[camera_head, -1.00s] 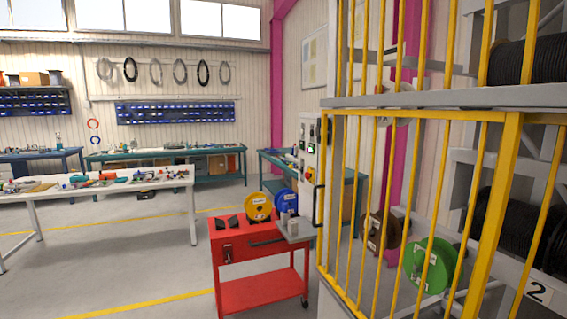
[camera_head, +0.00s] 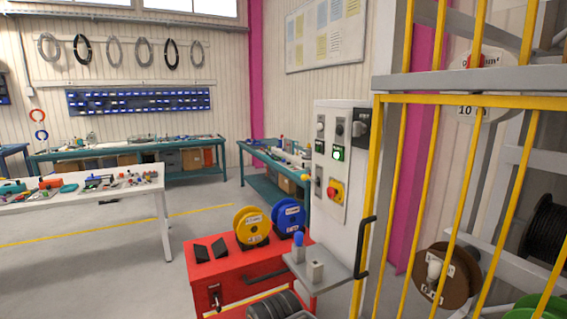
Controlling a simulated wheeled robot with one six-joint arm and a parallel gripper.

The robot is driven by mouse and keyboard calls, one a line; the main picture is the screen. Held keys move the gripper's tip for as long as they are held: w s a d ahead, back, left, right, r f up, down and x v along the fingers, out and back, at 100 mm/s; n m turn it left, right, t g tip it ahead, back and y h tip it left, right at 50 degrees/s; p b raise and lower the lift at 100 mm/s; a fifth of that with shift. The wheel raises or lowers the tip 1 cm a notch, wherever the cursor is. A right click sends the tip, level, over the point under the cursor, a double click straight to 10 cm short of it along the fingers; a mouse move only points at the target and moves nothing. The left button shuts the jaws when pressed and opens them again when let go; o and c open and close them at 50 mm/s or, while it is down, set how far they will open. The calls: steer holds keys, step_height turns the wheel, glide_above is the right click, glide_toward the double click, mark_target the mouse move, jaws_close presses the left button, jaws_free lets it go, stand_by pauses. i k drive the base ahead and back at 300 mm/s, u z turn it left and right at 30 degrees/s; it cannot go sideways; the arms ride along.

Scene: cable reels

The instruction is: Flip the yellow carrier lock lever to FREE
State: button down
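A grey control cabinet (camera_head: 343,210) stands right of centre, beside the yellow cage. Its face carries a lit green button (camera_head: 338,154), a red stop button on a yellow plate (camera_head: 335,191) and dark switches (camera_head: 361,129). A small yellow tip (camera_head: 307,177) shows at the cabinet's left edge; I cannot tell whether it is the carrier lock lever. No FREE marking is readable. A shelf (camera_head: 328,275) below holds a blue-topped stick (camera_head: 298,246). My gripper is not in view.
A red cart (camera_head: 205,272) with yellow (camera_head: 251,226) and blue (camera_head: 289,216) reels stands left of the cabinet. Yellow cage bars (camera_head: 431,190) with a black handle (camera_head: 363,245) close off the right, with a brown reel (camera_head: 440,285) behind. Floor at left is open.

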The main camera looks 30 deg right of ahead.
mark_target(304, 177)
steer(key=z, duration=0.2)
steer(key=i, duration=1)
steer(key=z, duration=0.25)
